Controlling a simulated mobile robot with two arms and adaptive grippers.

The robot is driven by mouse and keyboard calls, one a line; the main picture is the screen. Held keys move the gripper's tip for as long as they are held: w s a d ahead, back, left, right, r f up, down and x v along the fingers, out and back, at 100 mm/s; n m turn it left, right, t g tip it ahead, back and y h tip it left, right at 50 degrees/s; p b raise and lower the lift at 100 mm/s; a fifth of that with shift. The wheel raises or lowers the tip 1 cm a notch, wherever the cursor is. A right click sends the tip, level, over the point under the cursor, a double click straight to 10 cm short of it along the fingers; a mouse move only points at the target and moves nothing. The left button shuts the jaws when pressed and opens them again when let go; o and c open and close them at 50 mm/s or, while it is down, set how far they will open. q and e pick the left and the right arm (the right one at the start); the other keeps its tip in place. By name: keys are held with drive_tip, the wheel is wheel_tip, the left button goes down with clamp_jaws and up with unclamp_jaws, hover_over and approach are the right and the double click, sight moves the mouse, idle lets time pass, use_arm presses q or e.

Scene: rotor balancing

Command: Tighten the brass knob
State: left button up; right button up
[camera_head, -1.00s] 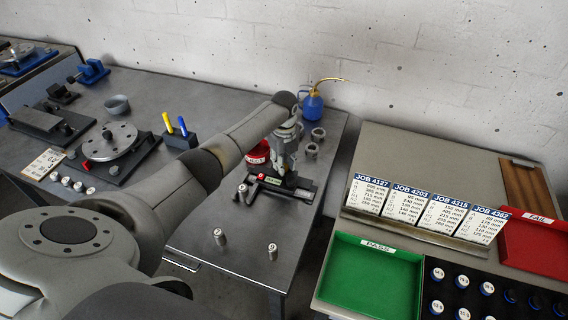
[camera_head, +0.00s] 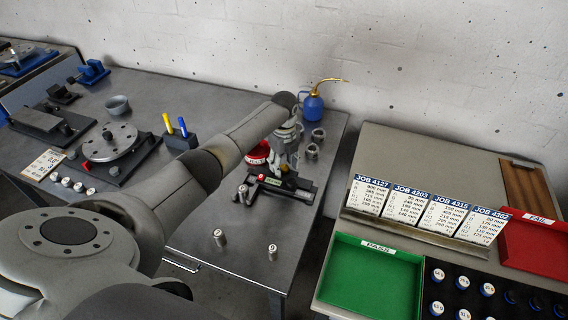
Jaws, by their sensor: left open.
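My left gripper (camera_head: 284,164) is open and points down over a small dark fixture (camera_head: 302,190) near the right end of the grey steel table. The fixture has a red part and a green label by the fingertips. My right gripper is not in view.
Several metal weights, one of them here (camera_head: 272,251), stand on the table (camera_head: 200,255) in front. A blue oil can (camera_head: 313,107) and metal rings (camera_head: 312,151) stand behind. A rotor disc (camera_head: 110,142) is at left. Green (camera_head: 372,278) and red (camera_head: 535,248) trays are at right.

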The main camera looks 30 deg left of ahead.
sight(284, 166)
use_arm(q)
wheel_tip(284, 166, up, 12)
idle(0.4)
idle(0.4)
